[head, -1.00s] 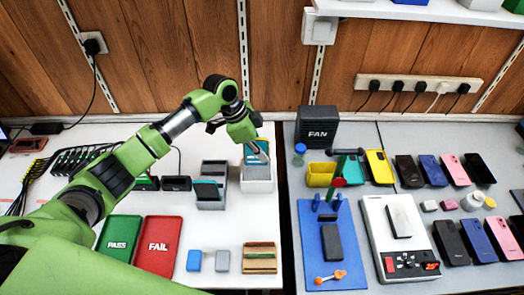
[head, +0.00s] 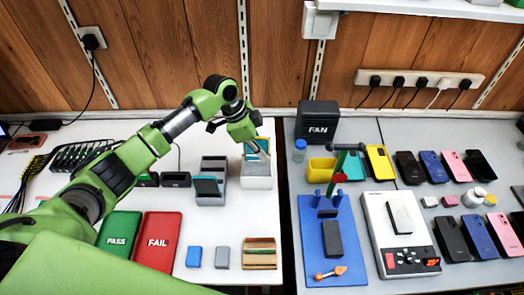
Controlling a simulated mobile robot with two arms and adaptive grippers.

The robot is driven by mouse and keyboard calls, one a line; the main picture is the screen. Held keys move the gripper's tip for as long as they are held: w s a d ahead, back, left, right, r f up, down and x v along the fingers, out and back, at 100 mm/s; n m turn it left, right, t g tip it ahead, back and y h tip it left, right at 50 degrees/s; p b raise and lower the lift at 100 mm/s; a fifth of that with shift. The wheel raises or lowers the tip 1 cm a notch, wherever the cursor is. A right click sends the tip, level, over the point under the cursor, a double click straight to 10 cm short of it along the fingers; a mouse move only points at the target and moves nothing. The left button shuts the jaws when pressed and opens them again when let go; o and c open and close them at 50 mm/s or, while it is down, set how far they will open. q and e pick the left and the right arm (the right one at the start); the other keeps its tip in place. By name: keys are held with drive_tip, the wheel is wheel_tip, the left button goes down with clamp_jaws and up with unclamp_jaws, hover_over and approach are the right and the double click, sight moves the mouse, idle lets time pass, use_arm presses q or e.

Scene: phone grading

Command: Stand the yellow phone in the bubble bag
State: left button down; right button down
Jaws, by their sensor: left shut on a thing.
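My left gripper (head: 259,150) is at the back middle, over a pale grey-white open-topped box (head: 257,183) that may be the bubble bag. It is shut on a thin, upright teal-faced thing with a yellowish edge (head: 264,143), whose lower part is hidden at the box. I cannot tell for sure whether this is the yellow phone. Another yellow phone (head: 379,163) lies on the right table, at the left end of the back row of phones. My right gripper is not in view.
A grey slotted holder (head: 211,166) stands close left of the box. Green PASS (head: 119,230) and red FAIL (head: 163,239) trays lie in front. A black FAN box (head: 317,122), a blue mat (head: 310,258) with a green stand and a white device (head: 378,215) are to the right.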

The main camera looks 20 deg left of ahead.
sight(262, 137)
use_arm(q)
drive_tip(key=shift+f, duration=0.35)
drive_tip(key=c, duration=2.1)
unclamp_jaws()
drive_tip(key=shift+r, duration=0.1)
drive_tip(key=shift+s, duration=0.1)
wheel_tip(262, 137, up, 7)
drive_tip(key=p, duration=0.6)
drive_tip(key=shift+p, duration=0.35)
